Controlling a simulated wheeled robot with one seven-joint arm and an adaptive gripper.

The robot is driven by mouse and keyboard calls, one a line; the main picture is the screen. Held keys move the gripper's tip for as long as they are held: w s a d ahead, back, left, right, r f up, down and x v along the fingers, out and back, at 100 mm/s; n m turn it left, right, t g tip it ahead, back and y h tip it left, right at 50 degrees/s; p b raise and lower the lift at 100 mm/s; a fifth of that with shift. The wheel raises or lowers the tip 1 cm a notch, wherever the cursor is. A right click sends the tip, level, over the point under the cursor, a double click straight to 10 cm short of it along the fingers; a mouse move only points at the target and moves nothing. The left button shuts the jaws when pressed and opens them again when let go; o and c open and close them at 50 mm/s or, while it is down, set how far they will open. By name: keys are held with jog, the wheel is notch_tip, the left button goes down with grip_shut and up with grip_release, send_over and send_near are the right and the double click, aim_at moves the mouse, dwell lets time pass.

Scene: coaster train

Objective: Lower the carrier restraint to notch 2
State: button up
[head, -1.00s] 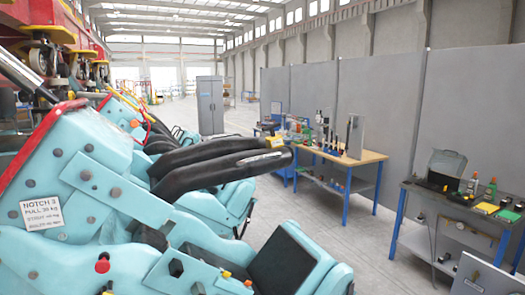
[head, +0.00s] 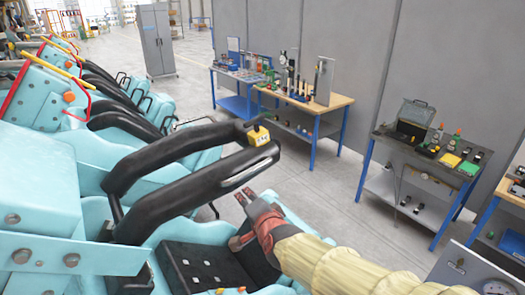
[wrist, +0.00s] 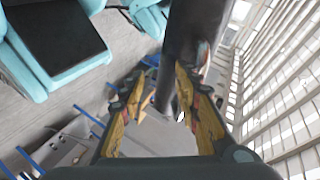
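The carrier restraint (head: 190,190) is a black padded pair of bars over a light blue seat in the head view, reaching forward and slightly up. A yellow tag (head: 259,136) sits near its front end. My gripper (head: 243,198) is just below and in front of the nearer bar's end, which has a pale strip. In the wrist view my gripper (wrist: 162,88) has its yellow fingers apart, open, with a black bar (wrist: 195,35) running down between or beyond them. I cannot tell whether they touch it. The notch markings are not in view.
More blue seats with black restraints (head: 122,99) stand in a row behind. A wooden-topped workbench (head: 300,97) and a dark bench (head: 430,160) with tools stand at the right along grey panels. The floor (head: 290,165) between the seats and benches is clear.

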aim_at(252, 173)
notch_tip(252, 173, up, 5)
jog(key=w+d+m+t+h, duration=0.1)
jog(key=w+d+m+t, duration=0.2)
jog(key=m, duration=0.1)
jog(key=x, duration=0.2)
jog(key=p+x, duration=0.1)
jog(key=x, duration=0.4)
jog(key=shift+w+a, duration=0.15)
jog(key=shift+a, duration=0.25)
jog(key=shift+c, duration=1)
jog(key=shift+f, duration=0.1)
grip_shut()
